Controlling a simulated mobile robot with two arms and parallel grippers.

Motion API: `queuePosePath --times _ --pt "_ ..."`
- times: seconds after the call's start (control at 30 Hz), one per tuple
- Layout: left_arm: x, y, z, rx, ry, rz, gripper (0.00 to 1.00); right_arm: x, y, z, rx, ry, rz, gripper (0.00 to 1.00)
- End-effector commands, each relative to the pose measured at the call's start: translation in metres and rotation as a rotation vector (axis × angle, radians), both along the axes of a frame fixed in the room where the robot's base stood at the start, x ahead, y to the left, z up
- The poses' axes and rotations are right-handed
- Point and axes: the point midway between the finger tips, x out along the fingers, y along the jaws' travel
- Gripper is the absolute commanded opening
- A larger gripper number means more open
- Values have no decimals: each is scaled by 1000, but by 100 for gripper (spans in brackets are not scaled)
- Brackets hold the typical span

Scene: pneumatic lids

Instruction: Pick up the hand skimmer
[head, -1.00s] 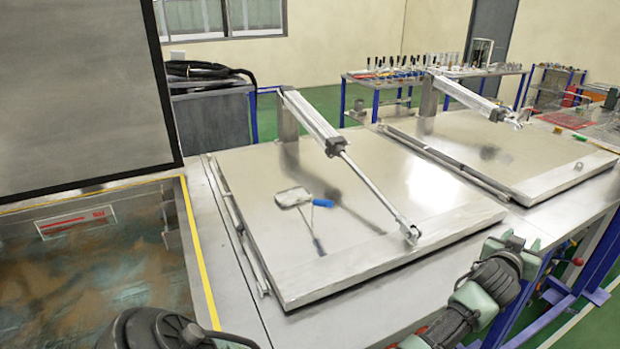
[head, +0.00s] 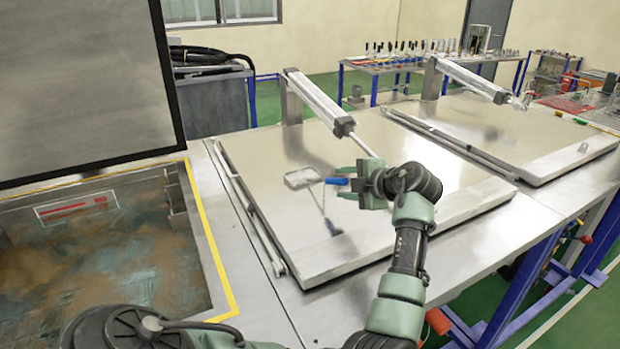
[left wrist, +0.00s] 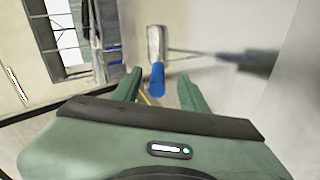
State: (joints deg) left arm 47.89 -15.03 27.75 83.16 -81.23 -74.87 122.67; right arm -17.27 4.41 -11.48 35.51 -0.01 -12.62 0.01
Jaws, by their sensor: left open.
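The hand skimmer has a pale, flat rectangular head (head: 302,178) and a blue handle (head: 337,181). In the head view it shows over the near steel lid (head: 265,225), with its reflection or shadow below it. My left gripper (head: 349,182) is open at the right end of the blue handle. In the left wrist view, the blue handle (left wrist: 157,80) lies between the two green fingers, with a gap on each side, and the silver head (left wrist: 155,42) extends beyond them. No contact shows. My right gripper is not in view.
A pneumatic cylinder (head: 318,101) slopes over the near lid, close behind my left gripper. A second lid (head: 520,145) with its own cylinder stands to the right. An open tank (head: 110,250) with a yellow edge is at left. The lid's front left is clear.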

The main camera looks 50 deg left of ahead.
Motion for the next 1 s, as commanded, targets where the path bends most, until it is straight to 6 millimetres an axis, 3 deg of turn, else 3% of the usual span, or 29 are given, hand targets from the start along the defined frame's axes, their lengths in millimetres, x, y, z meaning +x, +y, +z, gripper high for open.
queuePosePath --times 0.2,0.3,0.6,0.63,0.77,0.8,1.0 --pt "3 31 -6 1 4 0 43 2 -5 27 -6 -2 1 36" --pt "6 41 -15 2 4 -2 43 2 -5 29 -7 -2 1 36" --pt "7 47 -21 1 1 -4 43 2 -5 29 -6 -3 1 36" --pt "7 46 -21 1 1 -4 40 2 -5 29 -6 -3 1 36" --pt "7 46 -21 1 1 -4 4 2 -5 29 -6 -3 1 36" --pt "7 46 -21 1 1 -4 0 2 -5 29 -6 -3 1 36" --pt "7 47 -20 2 1 -5 0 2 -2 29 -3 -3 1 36"
